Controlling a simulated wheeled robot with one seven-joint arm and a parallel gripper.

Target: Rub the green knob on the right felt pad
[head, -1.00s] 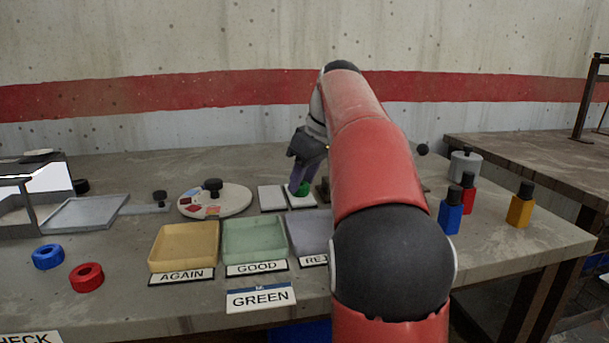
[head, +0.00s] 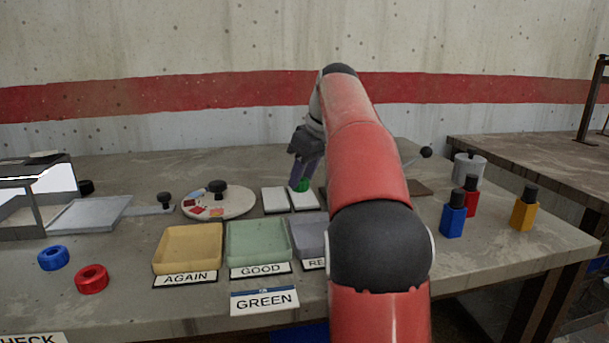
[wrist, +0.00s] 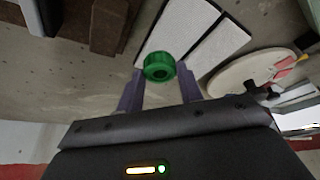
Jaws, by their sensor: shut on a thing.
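The green knob (head: 301,185) is held between the purple fingers of my gripper (head: 305,172), which comes down from behind it. Two white felt pads lie side by side. The knob is at the far end of the right felt pad (head: 305,201), which is on the left in the wrist view (wrist: 178,27). I cannot tell whether knob and pad touch. The left felt pad (head: 275,201) is free.
Yellow (head: 187,268), green (head: 257,266) and grey trays stand in front of the pads. A round palette (head: 240,206) is left of them. A brown block (wrist: 110,25) lies close beside the right pad. My arm hides part of the table right of the pads.

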